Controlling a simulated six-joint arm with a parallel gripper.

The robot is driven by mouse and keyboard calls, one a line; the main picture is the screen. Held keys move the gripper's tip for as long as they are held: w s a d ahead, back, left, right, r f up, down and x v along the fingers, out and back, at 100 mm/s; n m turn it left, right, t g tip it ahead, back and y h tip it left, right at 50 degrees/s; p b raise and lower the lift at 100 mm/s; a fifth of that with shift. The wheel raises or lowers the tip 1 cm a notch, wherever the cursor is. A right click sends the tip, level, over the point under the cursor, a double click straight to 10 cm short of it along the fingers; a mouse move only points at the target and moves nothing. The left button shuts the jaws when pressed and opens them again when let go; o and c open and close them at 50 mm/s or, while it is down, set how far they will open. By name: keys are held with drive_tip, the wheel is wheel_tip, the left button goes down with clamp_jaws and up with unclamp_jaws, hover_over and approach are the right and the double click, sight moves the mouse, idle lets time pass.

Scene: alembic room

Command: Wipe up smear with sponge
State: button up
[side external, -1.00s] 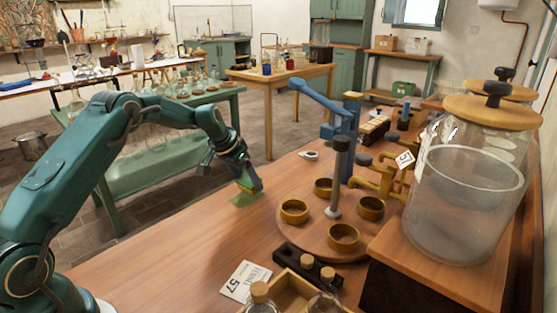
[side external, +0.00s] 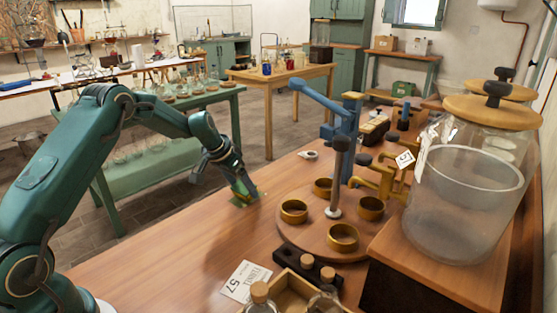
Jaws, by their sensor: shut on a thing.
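My gripper (side external: 246,193) points down at the wooden table top, left of the round wooden stand. It is shut on the sponge, which is mostly hidden by the fingers; only a little yellow shows at the fingertips. The sponge appears to be at the table surface, though contact is hard to tell. The green smear (side external: 238,202) shows as a small patch at the left side of the fingertips. The rest of that spot is covered by my gripper.
The round wooden stand (side external: 318,238) with several brass cups and a blue lever press (side external: 338,125) stands to the right. A card marked 57 (side external: 245,281) and a wooden box (side external: 285,291) with bottles lie nearer. A large glass jar (side external: 462,200) is far right. The table left of the card is clear.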

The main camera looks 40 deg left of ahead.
drive_tip(key=shift+s, duration=1.25)
drive_tip(key=shift+w+f, duration=0.15)
drive_tip(key=shift+w, duration=2)
drive_tip(key=shift+s+d, duration=0.2)
drive_tip(key=shift+s, duration=0.55)
drive_tip(key=shift+s+d, duration=0.2)
drive_tip(key=shift+s, duration=0.5)
drive_tip(key=shift+s+d, duration=0.2)
drive_tip(key=shift+s, duration=0.55)
drive_tip(key=shift+w, duration=2.2)
drive_tip(key=shift+c, duration=0.6)
drive_tip(key=shift+s, duration=2.2)
drive_tip(key=shift+w+a+f, duration=0.1)
drive_tip(key=shift+w+a, duration=0.1)
drive_tip(key=shift+w, duration=0.55)
drive_tip(key=shift+w+a+r, duration=0.1)
drive_tip(key=shift+w+a, duration=0.15)
drive_tip(key=shift+w, duration=0.45)
drive_tip(key=shift+w+a+f, duration=0.1)
drive_tip(key=shift+w+a, duration=0.1)
drive_tip(key=shift+w, duration=0.55)
drive_tip(key=shift+s, duration=2.15)
